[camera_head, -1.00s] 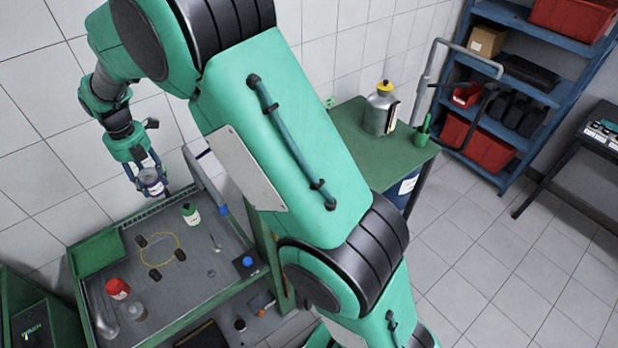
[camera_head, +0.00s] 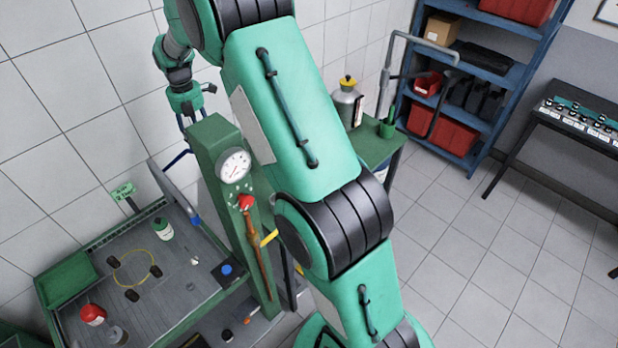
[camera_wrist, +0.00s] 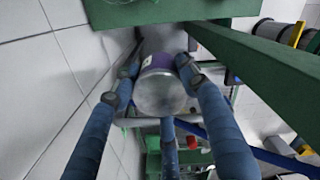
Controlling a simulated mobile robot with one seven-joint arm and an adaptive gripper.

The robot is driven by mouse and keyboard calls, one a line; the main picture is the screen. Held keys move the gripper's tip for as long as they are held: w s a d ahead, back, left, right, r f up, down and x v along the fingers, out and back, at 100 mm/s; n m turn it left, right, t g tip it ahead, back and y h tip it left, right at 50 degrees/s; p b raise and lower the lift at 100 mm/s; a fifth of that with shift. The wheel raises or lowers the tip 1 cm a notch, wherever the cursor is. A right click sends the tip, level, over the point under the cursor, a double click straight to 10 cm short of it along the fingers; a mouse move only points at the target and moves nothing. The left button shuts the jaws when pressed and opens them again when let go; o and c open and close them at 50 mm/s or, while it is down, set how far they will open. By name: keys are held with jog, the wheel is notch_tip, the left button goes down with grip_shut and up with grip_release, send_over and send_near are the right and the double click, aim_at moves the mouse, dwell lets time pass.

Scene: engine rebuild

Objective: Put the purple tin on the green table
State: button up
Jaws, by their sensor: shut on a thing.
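The purple tin (camera_wrist: 160,85) is held between the blue fingers of my gripper (camera_wrist: 159,72) in the wrist view. Its pale, round end faces the camera and its purple side shows above. In the head view my gripper (camera_head: 187,116) is at the upper left, partly behind a green column, and the tin is hidden there. The green table (camera_head: 374,150) stands behind my arm, right of the column, partly covered by my arm. The gripper is left of this table and apart from it.
The green column with a gauge (camera_head: 235,166) stands between the gripper and my arm. On the green table are a metal bottle with a yellow cap (camera_head: 347,103) and a green pot (camera_head: 387,127). A grey workbench (camera_head: 180,285) holds a red tin (camera_head: 93,314).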

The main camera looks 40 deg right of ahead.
jog(key=s+d+m, duration=0.3)
jog(key=s+d, duration=0.1)
jog(key=d, duration=0.9)
jog(key=s+d+m, duration=0.3)
jog(key=s+d, duration=0.1)
jog(key=d, duration=1)
jog(key=s+d+m, duration=0.2)
jog(key=s+d, duration=0.2)
jog(key=d, duration=0.9)
notch_tip(320, 180, down, 18)
jog(key=shift+w+f, duration=0.1)
jog(key=shift+f, duration=3.05)
jog(key=shift+f, duration=1.9)
jog(key=shift+f+b, duration=0.1)
jog(key=shift+b, duration=0.25)
